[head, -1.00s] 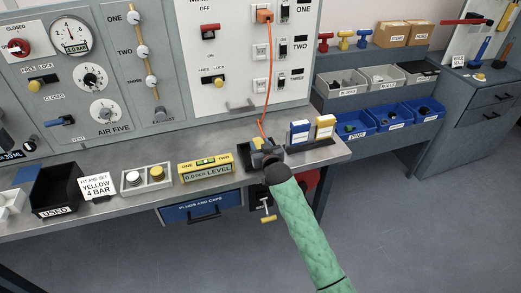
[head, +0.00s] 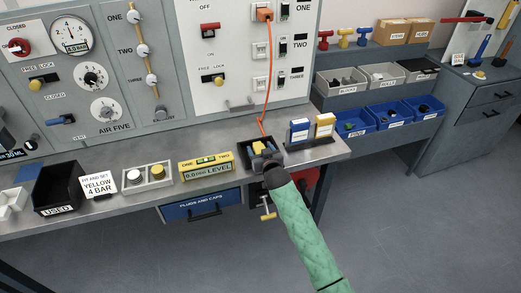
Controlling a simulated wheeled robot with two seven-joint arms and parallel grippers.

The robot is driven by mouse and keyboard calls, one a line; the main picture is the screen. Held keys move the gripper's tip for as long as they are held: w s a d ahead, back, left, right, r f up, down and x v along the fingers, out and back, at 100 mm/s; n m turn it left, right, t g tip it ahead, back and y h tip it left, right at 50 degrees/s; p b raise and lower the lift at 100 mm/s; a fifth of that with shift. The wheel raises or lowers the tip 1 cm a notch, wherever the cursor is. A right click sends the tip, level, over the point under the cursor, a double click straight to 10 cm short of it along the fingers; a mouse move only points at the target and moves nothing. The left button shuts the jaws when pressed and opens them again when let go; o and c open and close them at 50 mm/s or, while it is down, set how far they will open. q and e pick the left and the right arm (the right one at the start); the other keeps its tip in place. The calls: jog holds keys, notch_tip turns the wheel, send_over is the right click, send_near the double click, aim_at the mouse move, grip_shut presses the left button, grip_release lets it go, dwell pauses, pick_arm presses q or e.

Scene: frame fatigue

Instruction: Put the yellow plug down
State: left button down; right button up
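My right gripper (head: 264,158), on the green-sleeved arm, is low over a small black tray (head: 243,152) near the front right of the bench. A small yellow piece (head: 258,147) shows at its fingertips and may be the yellow plug. It is too small and too covered to tell whether the fingers hold it or it lies in the tray. An orange cable (head: 267,80) runs down from the panel and ends just behind the gripper. My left gripper is not in view.
A yellow level box (head: 206,170), a grey holder with a white and a yellow knob (head: 147,182), and a black USED bin (head: 54,190) stand to the left. A blue and a yellow packet (head: 312,130) stand just right. Blue bins (head: 388,117) are further right.

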jog(key=shift+s+r, duration=0.1)
jog(key=shift+s+d, duration=0.15)
jog(key=shift+s, duration=0.25)
jog(key=b+v, duration=0.3)
jog(key=v, duration=0.8)
jog(key=s+d+f+m+g+h, duration=0.1)
jog(key=s+d+f+g, duration=0.2)
jog(key=s+f, duration=0.55)
jog(key=s+d+f+g+h, duration=0.2)
jog(key=s+d+f+g, duration=0.1)
jog(key=s+f, duration=0.55)
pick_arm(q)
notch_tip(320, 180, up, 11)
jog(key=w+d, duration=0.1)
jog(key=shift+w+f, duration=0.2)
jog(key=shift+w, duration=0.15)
pick_arm(e)
jog(key=s+d+f+g, duration=0.2)
jog(key=s+f, duration=0.2)
jog(key=s, duration=0.4)
jog(key=s+d+f+g, duration=0.2)
jog(key=s+f, duration=0.3)
jog(key=s, duration=0.3)
jog(key=s+d+f+g+h, duration=0.1)
jog(key=s+f+g, duration=0.3)
jog(key=s, duration=0.4)
jog(key=shift+d+f+m, duration=0.3)
jog(key=shift+d+f, duration=0.1)
jog(key=shift+d, duration=0.2)
